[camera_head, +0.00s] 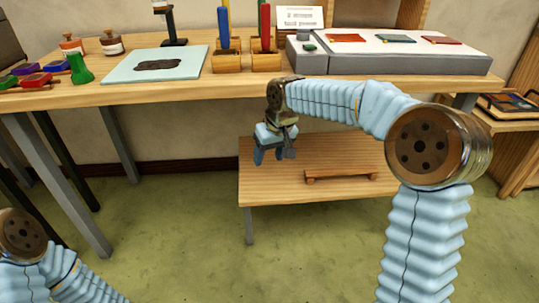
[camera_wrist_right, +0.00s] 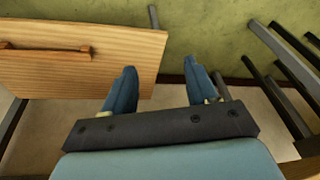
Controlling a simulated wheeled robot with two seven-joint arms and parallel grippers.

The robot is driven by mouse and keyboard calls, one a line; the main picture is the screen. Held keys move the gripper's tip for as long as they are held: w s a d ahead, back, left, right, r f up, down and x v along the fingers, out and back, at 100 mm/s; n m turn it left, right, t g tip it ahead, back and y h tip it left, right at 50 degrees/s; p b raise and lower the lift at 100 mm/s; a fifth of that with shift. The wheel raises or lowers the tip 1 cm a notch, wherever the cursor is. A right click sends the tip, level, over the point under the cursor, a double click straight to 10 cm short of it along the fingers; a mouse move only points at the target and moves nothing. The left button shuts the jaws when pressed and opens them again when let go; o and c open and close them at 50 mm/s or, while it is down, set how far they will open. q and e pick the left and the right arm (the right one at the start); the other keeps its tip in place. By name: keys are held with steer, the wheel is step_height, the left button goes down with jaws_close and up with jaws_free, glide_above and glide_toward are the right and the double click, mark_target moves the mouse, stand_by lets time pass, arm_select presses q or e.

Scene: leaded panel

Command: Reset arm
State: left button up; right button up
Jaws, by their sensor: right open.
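My right gripper (camera_head: 273,153) hangs in front of the workbench (camera_head: 190,91), below its top and over the left part of a low wooden table (camera_head: 290,190). In the right wrist view its two blue fingers (camera_wrist_right: 160,82) are apart with nothing between them. My right arm comes in from the right, bent, in a pale blue sleeve. My left arm shows only in part at the lower left corner of the head view, and its gripper is out of view.
On the workbench are a pale board with a dark piece (camera_head: 158,64), wooden blocks holding coloured tools (camera_head: 266,62), a grey light box with coloured glass panes (camera_head: 400,65), bottles (camera_head: 111,42), and several coloured items at left. The low table bears a small wooden rail (camera_head: 342,178). Green floor lies open in front.

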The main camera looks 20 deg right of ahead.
stand_by(0.4)
steer(key=s+a+f+g+y, duration=0.1)
steer(key=s+a+f, duration=0.1)
steer(key=f, duration=0.6)
steer(key=s+a+f+y, duration=0.1)
steer(key=s+a+f, duration=0.15)
steer(key=f, duration=0.55)
steer(key=s+a+f+g, duration=0.1)
steer(key=s+a+f, duration=0.15)
steer(key=f, duration=0.55)
steer(key=s+a+f+m, duration=0.1)
steer(key=s+f, duration=0.5)
steer(key=s, duration=0.3)
steer(key=s+a+f+m+y, duration=0.1)
steer(key=s+f+m, duration=0.1)
steer(key=s+f, duration=0.5)
steer(key=s, duration=0.3)
steer(key=shift+s+a+f, duration=0.15)
steer(key=shift+s+a, duration=0.05)
steer(key=shift+a, duration=0.1)
